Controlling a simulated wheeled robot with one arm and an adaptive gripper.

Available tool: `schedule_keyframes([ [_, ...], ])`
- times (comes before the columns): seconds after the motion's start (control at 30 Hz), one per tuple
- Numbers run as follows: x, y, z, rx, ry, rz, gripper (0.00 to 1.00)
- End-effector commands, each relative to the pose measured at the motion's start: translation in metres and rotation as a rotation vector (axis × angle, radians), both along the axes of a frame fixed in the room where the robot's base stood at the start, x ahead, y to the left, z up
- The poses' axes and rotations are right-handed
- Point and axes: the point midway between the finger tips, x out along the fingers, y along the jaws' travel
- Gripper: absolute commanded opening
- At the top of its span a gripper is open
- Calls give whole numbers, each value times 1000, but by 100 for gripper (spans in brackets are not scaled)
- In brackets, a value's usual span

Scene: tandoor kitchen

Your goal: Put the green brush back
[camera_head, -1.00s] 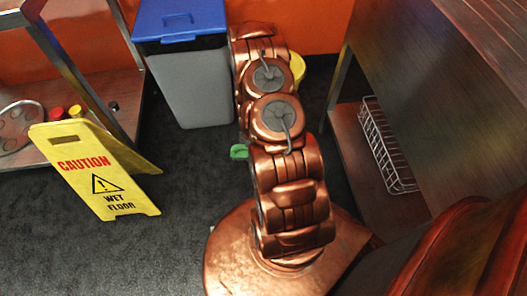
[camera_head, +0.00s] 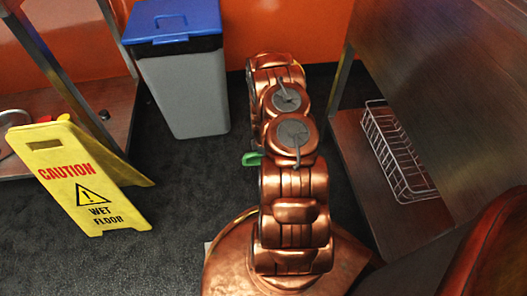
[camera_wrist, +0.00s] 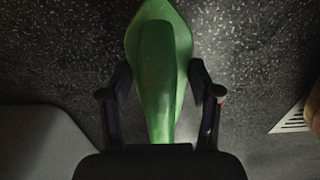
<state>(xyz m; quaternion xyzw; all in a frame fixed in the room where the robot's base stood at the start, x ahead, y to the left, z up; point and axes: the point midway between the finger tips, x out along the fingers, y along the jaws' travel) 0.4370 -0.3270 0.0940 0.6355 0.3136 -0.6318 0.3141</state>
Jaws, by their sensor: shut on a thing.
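The green brush (camera_wrist: 160,60) is between the two dark fingers of my gripper (camera_wrist: 162,92) in the wrist view. My gripper is shut on its narrowing part, and the wider end points up in the picture. Dark speckled floor lies behind it. In the head view only a small green piece of the brush (camera_head: 252,159) shows at the left side of my copper arm. My arm hides the rest of the brush and my gripper there.
A grey bin with a blue lid (camera_head: 185,90) stands at the back. A yellow wet floor sign (camera_head: 82,190) stands left. A wire basket (camera_head: 398,155) sits on a low shelf (camera_head: 405,222) at right. Dark floor (camera_head: 175,205) between sign and arm is clear.

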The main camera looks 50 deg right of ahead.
Motion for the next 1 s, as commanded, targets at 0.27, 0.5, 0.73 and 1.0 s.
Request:
schedule_keyframes([
  [0.27, 29, -32, -8, -1, -2, -1, 25],
  [0.5, 44, -48, -7, 0, 0, -1, 25],
  [0.73, 49, -54, -7, -1, -2, -1, 25],
  [1.0, 49, -54, -42, 1, 1, -1, 25],
])
